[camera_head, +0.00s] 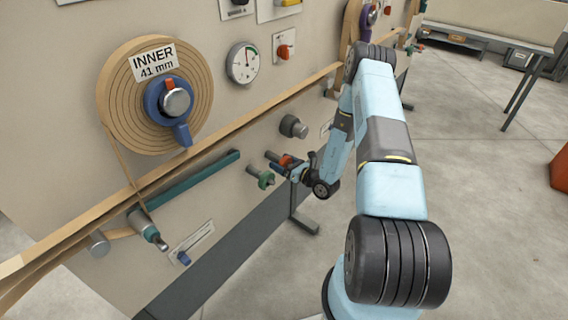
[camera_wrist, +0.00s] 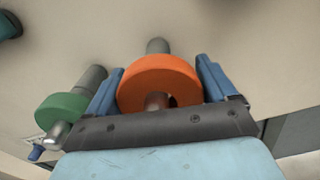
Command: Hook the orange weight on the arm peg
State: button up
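The orange weight (camera_wrist: 160,78) is a thick disc around a grey peg (camera_wrist: 157,46), whose end shows through and below the disc in the wrist view. In the head view the weight (camera_head: 286,161) is small and partly covered by my gripper. My gripper (camera_wrist: 160,80) has one blue finger on each side of the disc, very close to its rim. I cannot tell whether the fingers press on it.
A green weight (camera_wrist: 62,112) sits on a peg just left of my gripper, and also shows in the head view (camera_head: 266,180). A dark knob (camera_head: 293,126) sticks out above. Open floor lies right.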

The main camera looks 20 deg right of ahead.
jog(key=shift+d, duration=0.1)
jog(key=c, duration=1.4)
jog(key=shift+o, duration=0.2)
